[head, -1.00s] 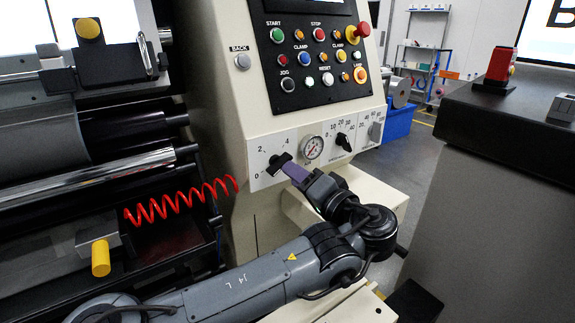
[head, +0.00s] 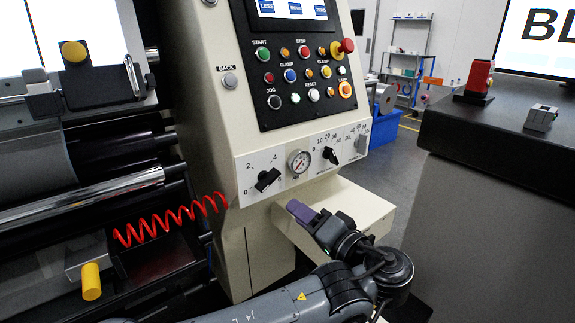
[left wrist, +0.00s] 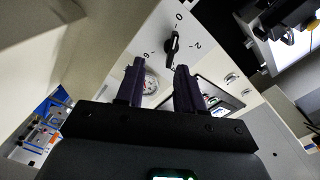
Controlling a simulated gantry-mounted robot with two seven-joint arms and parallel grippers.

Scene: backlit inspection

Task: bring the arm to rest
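My left gripper (head: 297,208) has purple fingers and is in the head view, below and to the right of the black dial knob (head: 267,180) on the control panel. In the left wrist view the two fingers (left wrist: 160,85) stand apart with nothing between them, so the gripper is open and empty. The knob (left wrist: 172,46) shows there beyond the fingertips, clear of them, on its white scale plate. My left arm (head: 330,295) comes in along the bottom of the head view. My right gripper is in neither view.
A pressure gauge (head: 299,161) and another black knob (head: 330,155) sit on the same panel. A cream box (head: 345,212) juts out by the gripper. A red coiled hose (head: 170,222) hangs at left. A dark-topped cabinet (head: 500,145) stands at right, with floor between.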

